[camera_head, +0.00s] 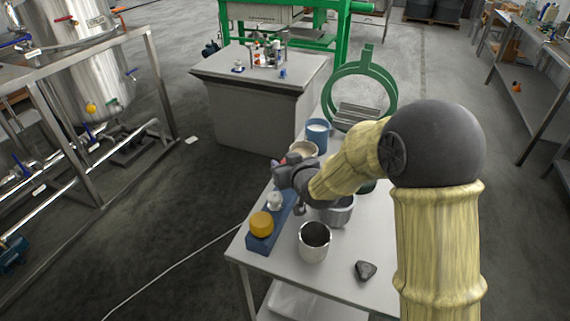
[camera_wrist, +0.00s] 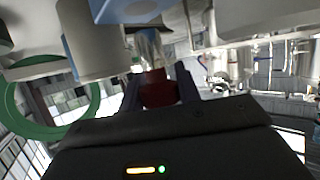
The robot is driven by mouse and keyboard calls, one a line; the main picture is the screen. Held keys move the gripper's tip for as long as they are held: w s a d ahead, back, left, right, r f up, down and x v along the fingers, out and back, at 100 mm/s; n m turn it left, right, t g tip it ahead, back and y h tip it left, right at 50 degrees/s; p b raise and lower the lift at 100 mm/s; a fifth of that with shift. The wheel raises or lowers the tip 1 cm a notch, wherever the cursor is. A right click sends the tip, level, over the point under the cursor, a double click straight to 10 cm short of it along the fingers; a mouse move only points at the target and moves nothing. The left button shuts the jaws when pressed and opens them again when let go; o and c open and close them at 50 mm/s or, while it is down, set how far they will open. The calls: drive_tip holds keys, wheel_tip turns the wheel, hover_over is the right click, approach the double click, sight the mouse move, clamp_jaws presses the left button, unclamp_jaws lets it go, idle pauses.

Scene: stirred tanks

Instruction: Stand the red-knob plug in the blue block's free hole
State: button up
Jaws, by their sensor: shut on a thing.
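The blue block (camera_head: 262,244) lies along the table's left edge, with a yellow-knob plug (camera_head: 261,224) at its near end and a white-knob plug (camera_head: 274,200) farther along. My gripper (camera_head: 284,172) is above the block's far end. In the wrist view my gripper (camera_wrist: 160,92) is shut on the red-knob plug (camera_wrist: 157,84). The plug's pale, shiny shaft (camera_wrist: 149,48) points away from the jaws, toward part of the blue block (camera_wrist: 122,10). The free hole is hidden by my gripper in the head view, and I cannot tell whether the shaft touches the block.
On the table stand a metal cup (camera_head: 314,242), a grey pot (camera_head: 338,212), a white container (camera_head: 303,149), a blue-and-white container (camera_head: 317,131) and a green ring frame (camera_head: 391,82). A dark stone (camera_head: 365,270) lies at the near right. Bare tabletop surrounds the stone.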

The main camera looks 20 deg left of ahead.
drive_tip(key=shift+f+b, duration=1.4)
drive_tip(key=shift+f, duration=0.1)
drive_tip(key=o, duration=1.1)
drive_tip(key=shift+f, duration=0.1)
wheel_tip(320, 180, up, 10)
drive_tip(key=shift+r+p, duration=0.2)
drive_tip(key=shift+p, duration=0.25)
